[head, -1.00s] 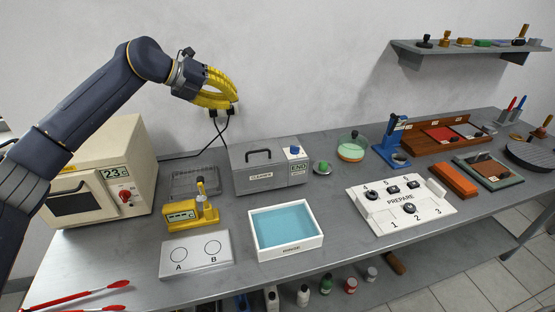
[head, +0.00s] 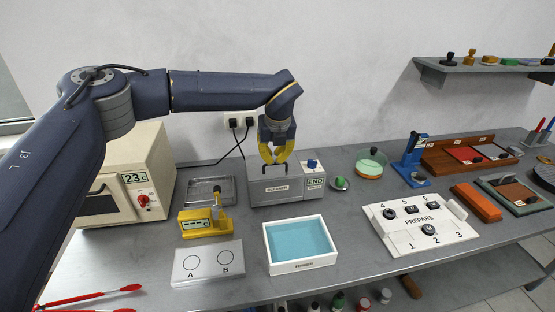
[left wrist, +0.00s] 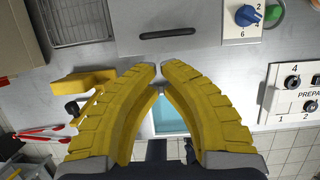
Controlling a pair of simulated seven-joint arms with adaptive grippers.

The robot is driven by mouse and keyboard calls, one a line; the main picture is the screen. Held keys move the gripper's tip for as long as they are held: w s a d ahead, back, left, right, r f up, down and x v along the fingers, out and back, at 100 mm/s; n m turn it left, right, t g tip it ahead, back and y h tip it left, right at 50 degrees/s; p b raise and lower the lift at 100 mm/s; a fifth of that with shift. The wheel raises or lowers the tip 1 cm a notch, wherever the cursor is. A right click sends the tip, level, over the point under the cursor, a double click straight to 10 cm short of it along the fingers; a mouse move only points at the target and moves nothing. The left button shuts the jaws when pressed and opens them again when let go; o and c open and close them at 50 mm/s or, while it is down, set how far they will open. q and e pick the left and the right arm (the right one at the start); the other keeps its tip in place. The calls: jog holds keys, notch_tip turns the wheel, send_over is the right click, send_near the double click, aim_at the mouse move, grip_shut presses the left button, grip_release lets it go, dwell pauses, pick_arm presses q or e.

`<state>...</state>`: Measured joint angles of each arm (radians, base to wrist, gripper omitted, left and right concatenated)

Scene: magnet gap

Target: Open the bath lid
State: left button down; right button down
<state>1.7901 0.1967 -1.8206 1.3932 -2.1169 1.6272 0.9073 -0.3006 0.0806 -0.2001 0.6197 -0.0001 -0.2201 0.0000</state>
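The bath is a grey metal box (head: 285,195) labelled CLEANER. Its flat lid (left wrist: 205,28) is down, with a black bar handle (left wrist: 165,34) on it. A blue knob (head: 312,164) and an END display (head: 316,182) are at the box's right end. My left gripper (head: 273,161) hangs over the lid, pointing down, and its fingertips partly cover the handle in the head view. In the left wrist view its yellow fingertips (left wrist: 160,67) are together or nearly so, with nothing between them, and the handle lies beyond them. My right gripper is out of view.
A wire basket (head: 209,190) and yellow device (head: 205,222) stand left of the bath. A white tray of blue liquid (head: 300,262) and an A/B plate (head: 207,280) are in front. A green-topped knob (head: 340,183) sits close right. The wall with sockets is behind.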

aim_at(272, 177)
pick_arm(q)
jog(key=x, duration=0.8)
jog(key=shift+f, duration=0.1)
